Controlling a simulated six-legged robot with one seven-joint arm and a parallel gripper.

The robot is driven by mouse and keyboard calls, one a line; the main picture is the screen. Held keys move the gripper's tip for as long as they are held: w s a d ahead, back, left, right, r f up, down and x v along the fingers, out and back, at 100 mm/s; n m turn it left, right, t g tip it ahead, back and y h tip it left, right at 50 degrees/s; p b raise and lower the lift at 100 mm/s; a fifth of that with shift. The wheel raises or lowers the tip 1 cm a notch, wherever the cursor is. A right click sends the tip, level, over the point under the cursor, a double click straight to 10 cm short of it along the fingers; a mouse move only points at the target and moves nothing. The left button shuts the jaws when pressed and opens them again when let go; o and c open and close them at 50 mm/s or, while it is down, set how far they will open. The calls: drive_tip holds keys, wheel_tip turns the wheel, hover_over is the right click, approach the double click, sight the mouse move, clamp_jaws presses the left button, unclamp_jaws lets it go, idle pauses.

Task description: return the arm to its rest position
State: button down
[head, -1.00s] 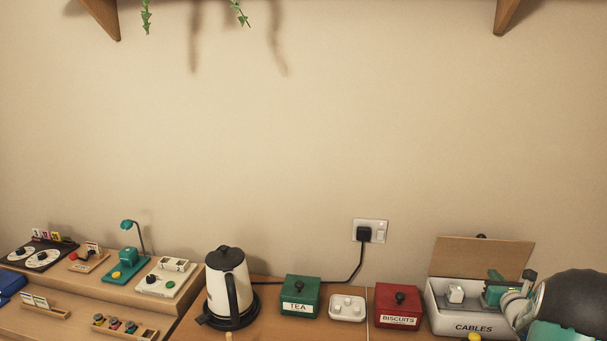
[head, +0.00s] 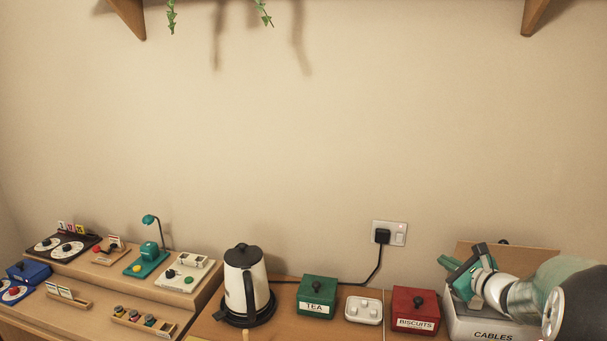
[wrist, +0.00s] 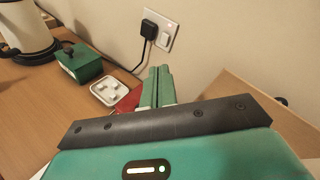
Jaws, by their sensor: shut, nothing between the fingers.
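My gripper (head: 455,276) shows in the head view at the right, in front of and above the white CABLES box (head: 492,335), and my arm hides much of that box. In the wrist view the two green fingers of my gripper (wrist: 158,86) lie together with nothing between them. The fingers point toward the wall side, over the red BISCUITS box (wrist: 128,101), which they partly hide. My gripper appears clear of the boxes.
A red BISCUITS box (head: 415,309), a white tray (head: 363,310), a green TEA box (head: 317,297) and a kettle (head: 245,285) line the desk. A black plug (head: 382,236) sits in the wall socket. A tan lid (head: 520,258) stands behind the CABLES box.

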drive_tip(key=s+a+r+n+g+y, duration=0.1)
drive_tip(key=s+a+n+g, duration=0.1)
drive_tip(key=s+a+n, duration=0.4)
drive_tip(key=s+a+r+n+g+y, duration=0.1)
drive_tip(key=s+a+r+n+g, duration=0.15)
drive_tip(key=a, duration=0.65)
drive_tip(key=s+a+n+g+y, duration=0.2)
drive_tip(key=s+a+n, duration=0.1)
drive_tip(key=a+n, duration=0.3)
drive_tip(key=s+a+n+g+h, duration=0.3)
drive_tip(key=s+n+h, duration=0.4)
drive_tip(key=s+n, duration=0.6)
drive_tip(key=s+a+f, duration=0.1)
drive_tip(key=s, duration=0.5)
drive_tip(key=shift+s, duration=0.2)
drive_tip(key=shift+d+n, duration=0.15)
drive_tip(key=shift+n, duration=0.1)
